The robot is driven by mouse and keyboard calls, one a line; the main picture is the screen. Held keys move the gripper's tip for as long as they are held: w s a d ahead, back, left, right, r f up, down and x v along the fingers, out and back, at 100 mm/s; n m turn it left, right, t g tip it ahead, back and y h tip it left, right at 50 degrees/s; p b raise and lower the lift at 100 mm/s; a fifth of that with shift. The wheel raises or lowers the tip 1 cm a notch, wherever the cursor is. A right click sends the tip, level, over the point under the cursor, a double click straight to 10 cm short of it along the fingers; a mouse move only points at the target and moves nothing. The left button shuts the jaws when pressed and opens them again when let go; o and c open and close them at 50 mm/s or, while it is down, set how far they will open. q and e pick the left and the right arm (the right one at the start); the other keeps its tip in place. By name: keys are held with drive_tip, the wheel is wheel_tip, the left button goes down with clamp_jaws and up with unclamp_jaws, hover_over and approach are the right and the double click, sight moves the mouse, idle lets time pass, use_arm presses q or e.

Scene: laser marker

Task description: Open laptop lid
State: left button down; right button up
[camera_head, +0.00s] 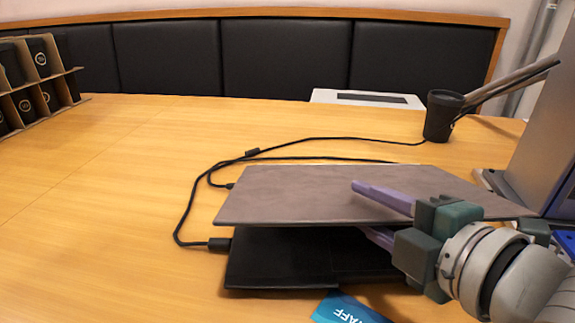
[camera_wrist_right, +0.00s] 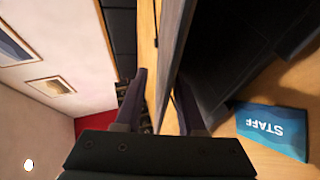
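The laptop's grey-brown lid (camera_head: 300,197) is partly raised, tilted above its black base (camera_head: 285,262) on the wooden table. In the right wrist view the lid (camera_wrist_right: 173,50) is seen edge-on. My right gripper (camera_head: 362,210) straddles the lid from the right side, with one purple finger above it and the other below. In the wrist view the fingers (camera_wrist_right: 162,85) are apart, with a gap between the upper finger and the lid. The lower finger is close to the lid's underside; whether it touches is unclear. My left gripper is out of view.
A blue STAFF card (camera_head: 347,308) lies in front of the laptop. Black cables (camera_head: 182,220) run from its left side. A black cup (camera_head: 441,115) stands at the back right, near a grey machine (camera_head: 540,130). A cup rack (camera_head: 35,80) is far left. The left table is clear.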

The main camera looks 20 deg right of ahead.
drive_tip(key=shift+c, duration=0.4)
clamp_jaws()
idle(1.0)
